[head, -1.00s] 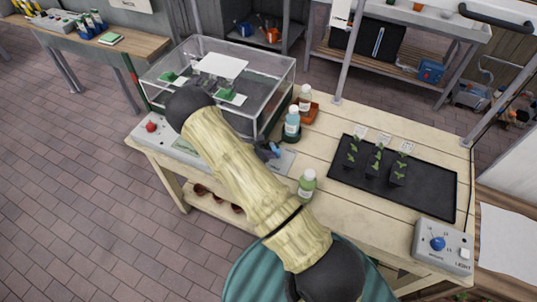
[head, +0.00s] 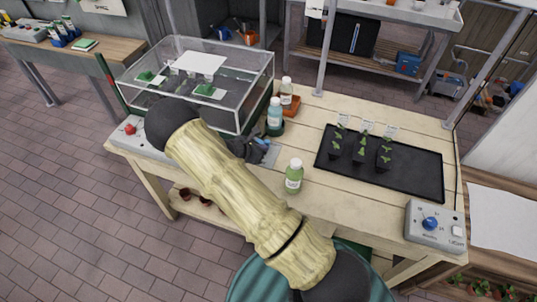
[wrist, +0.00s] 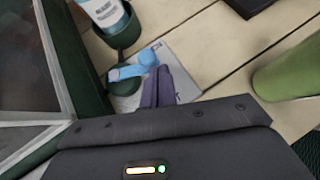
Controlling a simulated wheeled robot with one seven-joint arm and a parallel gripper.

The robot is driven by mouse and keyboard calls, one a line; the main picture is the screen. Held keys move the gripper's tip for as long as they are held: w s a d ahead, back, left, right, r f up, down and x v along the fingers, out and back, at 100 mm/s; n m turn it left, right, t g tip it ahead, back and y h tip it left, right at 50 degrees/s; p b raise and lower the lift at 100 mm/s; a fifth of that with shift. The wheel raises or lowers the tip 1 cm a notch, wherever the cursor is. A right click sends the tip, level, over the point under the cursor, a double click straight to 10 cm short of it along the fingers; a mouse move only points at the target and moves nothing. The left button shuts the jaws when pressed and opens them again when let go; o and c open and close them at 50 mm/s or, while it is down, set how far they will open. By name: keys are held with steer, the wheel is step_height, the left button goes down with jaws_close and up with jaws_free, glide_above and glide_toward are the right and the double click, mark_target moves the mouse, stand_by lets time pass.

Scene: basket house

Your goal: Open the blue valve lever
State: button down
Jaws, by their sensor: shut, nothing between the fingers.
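The blue valve lever (wrist: 130,71) lies across the upper middle of the wrist view, with a rounded knob at its right end. It sits on a pale plate (wrist: 184,70) beside a dark green cup-like holder. In the head view only a small part of the lever (head: 262,141) shows, beside my gripper (head: 252,150). My gripper's purple-grey fingers (wrist: 157,76) are together and empty, with their tips close to the lever's right end. I cannot tell whether they touch it. My arm hides part of the plate in the head view.
A glass tank (head: 256,92) stands close on the left. A blue-labelled bottle (head: 275,112) stands behind the lever, and a green bottle (head: 294,176) to the right. A black seedling tray (head: 415,172) and a grey control box (head: 435,232) are farther right.

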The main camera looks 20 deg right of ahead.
steer(key=shift+w+d+f+b, duration=0.1)
steer(key=shift+d+b, duration=0.3)
steer(key=shift+d, duration=0.05)
steer(key=shift+w+d+f+b, duration=0.1)
steer(key=shift+d+b, duration=0.25)
steer(key=shift+d, duration=0.05)
steer(key=shift+w+d+r+b, duration=0.15)
steer(key=shift+d+b, duration=0.3)
steer(key=shift+d, duration=0.05)
